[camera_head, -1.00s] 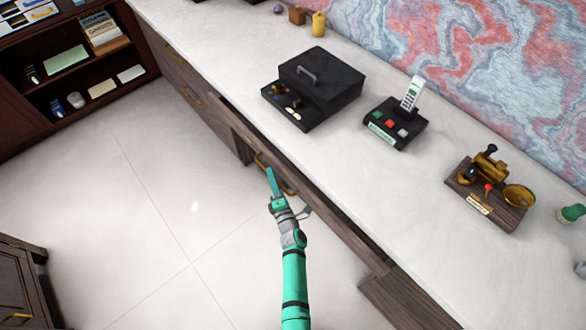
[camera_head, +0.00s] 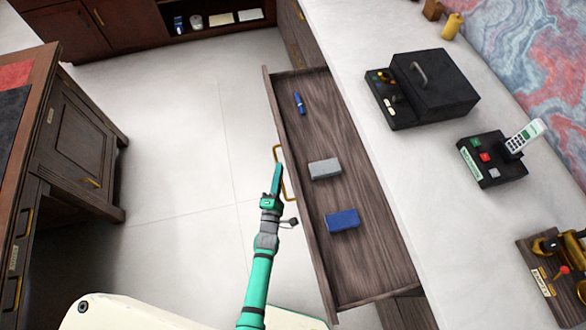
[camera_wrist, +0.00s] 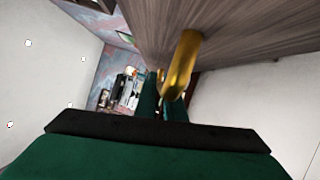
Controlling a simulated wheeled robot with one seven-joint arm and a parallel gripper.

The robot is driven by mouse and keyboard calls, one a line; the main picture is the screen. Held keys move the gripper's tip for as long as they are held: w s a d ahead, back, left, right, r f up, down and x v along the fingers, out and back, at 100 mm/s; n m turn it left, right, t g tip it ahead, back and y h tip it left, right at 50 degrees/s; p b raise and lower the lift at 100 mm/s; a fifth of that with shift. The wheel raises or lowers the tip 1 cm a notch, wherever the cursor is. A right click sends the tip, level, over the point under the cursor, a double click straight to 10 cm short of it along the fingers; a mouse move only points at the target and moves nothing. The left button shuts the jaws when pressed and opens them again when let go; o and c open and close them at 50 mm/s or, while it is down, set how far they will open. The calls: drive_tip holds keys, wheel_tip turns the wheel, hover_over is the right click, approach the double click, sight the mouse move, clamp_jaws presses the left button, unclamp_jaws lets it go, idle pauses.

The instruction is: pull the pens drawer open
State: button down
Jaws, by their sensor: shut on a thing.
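Inside lie a blue pen (camera_head: 298,103), a grey block (camera_head: 324,168) and a blue block (camera_head: 342,220), apart from each other. Its brass handle (camera_head: 289,190) is on the front, and my green gripper (camera_head: 277,172) is shut on it. In the wrist view the handle (camera_wrist: 182,62) comes down from the wooden drawer front between my fingers (camera_wrist: 160,95); the exact contact is partly hidden.
The white counter (camera_head: 375,150) bears a black box (camera_head: 436,85), a phone on a black base (camera_head: 492,160) and a wooden stand with brass parts. A dark desk (camera_head: 75,140) stands at left. Pale floor between desk and drawer is clear.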

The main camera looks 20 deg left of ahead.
drive_tip(key=shift+s+a, duration=0.4)
drive_tip(key=shift+a, duration=0.35)
drive_tip(key=c, duration=1.8)
unclamp_jaws()
drive_tip(key=shift+c, duration=0.2)
drive_tip(key=s+d, duration=0.1)
drive_tip(key=s, duration=0.9)
drive_tip(key=shift+s+d+f, duration=0.2)
drive_tip(key=shift+s+f, duration=0.1)
drive_tip(key=shift+f, duration=0.1)
